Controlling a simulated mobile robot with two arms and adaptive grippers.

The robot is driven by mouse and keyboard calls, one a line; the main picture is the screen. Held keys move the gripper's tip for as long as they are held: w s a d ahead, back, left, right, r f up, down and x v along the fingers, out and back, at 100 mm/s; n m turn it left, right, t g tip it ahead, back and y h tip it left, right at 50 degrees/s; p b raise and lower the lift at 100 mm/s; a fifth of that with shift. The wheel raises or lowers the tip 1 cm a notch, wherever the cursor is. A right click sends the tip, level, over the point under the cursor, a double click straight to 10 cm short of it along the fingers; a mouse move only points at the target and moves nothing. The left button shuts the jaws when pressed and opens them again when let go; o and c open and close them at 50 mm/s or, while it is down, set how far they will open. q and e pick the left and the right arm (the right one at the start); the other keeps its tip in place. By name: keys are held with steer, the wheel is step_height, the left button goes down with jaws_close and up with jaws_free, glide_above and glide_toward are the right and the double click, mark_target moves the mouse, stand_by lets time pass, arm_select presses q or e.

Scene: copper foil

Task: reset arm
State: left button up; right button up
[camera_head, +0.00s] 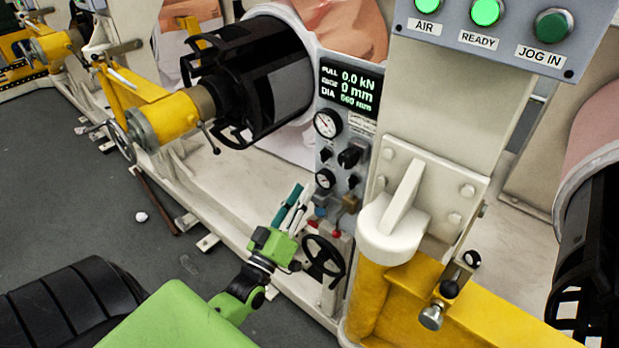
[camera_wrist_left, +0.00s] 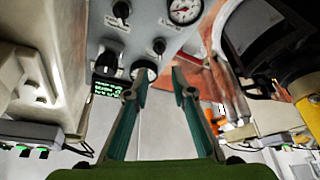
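My left gripper (camera_head: 297,197) is green with teal-lined fingers and reaches up in front of the lower part of the grey control panel (camera_head: 325,155). In the left wrist view the same gripper (camera_wrist_left: 161,82) has its two fingers apart, with nothing held between them. A knob and the panel face show beyond the fingertips; I cannot tell the exact distance. My right gripper is in neither view.
A black handwheel (camera_head: 324,257) stands just right of my left gripper. A yellow beam (camera_head: 415,305) and white column lie further right. A black roll chuck (camera_head: 255,80) and yellow shaft are behind left. Grey floor (camera_head: 60,170) is mostly clear at left.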

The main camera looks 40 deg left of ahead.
arm_select(q)
steer(key=shift+s+d+f, duration=0.1)
steer(key=shift+s+f, duration=0.15)
steer(key=shift+s, duration=0.45)
steer(key=shift+f, duration=0.1)
